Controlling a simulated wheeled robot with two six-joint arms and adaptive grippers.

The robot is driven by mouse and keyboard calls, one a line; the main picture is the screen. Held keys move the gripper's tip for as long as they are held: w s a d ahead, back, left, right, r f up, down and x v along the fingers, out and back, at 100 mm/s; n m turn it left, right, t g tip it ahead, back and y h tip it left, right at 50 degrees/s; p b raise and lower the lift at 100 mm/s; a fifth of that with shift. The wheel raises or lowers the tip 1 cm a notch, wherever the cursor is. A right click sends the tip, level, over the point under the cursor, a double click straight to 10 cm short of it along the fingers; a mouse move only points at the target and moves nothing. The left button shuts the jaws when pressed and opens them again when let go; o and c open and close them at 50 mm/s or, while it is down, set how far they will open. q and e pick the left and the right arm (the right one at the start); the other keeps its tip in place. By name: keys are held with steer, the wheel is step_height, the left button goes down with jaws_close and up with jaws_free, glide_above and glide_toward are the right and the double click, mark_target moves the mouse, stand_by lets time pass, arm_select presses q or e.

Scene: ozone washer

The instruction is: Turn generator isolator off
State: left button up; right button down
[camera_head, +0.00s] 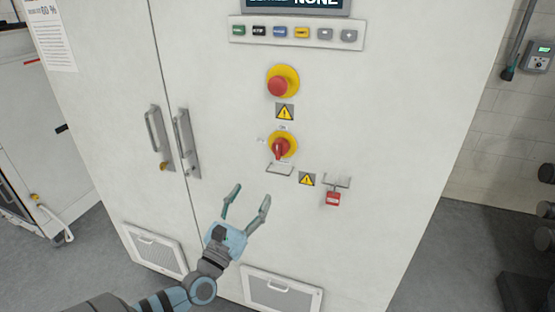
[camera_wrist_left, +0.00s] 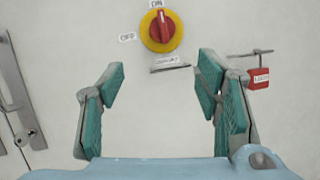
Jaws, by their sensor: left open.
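The generator isolator is a red rotary knob on a yellow round plate (camera_head: 282,147) on the white cabinet front. In the left wrist view the red knob (camera_wrist_left: 162,26) stands near upright, pointing to the ON label (camera_wrist_left: 157,4); an OFF label (camera_wrist_left: 127,37) is to its left. My left gripper (camera_head: 249,199) is open and empty, below and left of the knob in the head view and apart from it. In the left wrist view its fingers (camera_wrist_left: 160,80) stand wide apart, below the knob. My right gripper is not in view.
A red emergency button (camera_head: 277,86) on yellow sits above the isolator. A small metal bracket (camera_head: 280,169) is just below it. A red padlock (camera_head: 332,198) hangs at lower right. Door handles (camera_head: 155,137) stick out on the left. A row of buttons (camera_head: 295,33) is above.

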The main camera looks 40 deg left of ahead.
arm_select(q)
steer(key=p, duration=0.1)
glide_toward(277, 154)
steer(key=shift+m, duration=0.3)
steer(key=x, duration=1)
steer(key=shift+w+a+f, duration=0.15)
steer(key=shift+w, duration=0.05)
steer(key=shift+s, duration=0.15)
steer(key=shift+c, duration=0.8)
steer(key=c, duration=1)
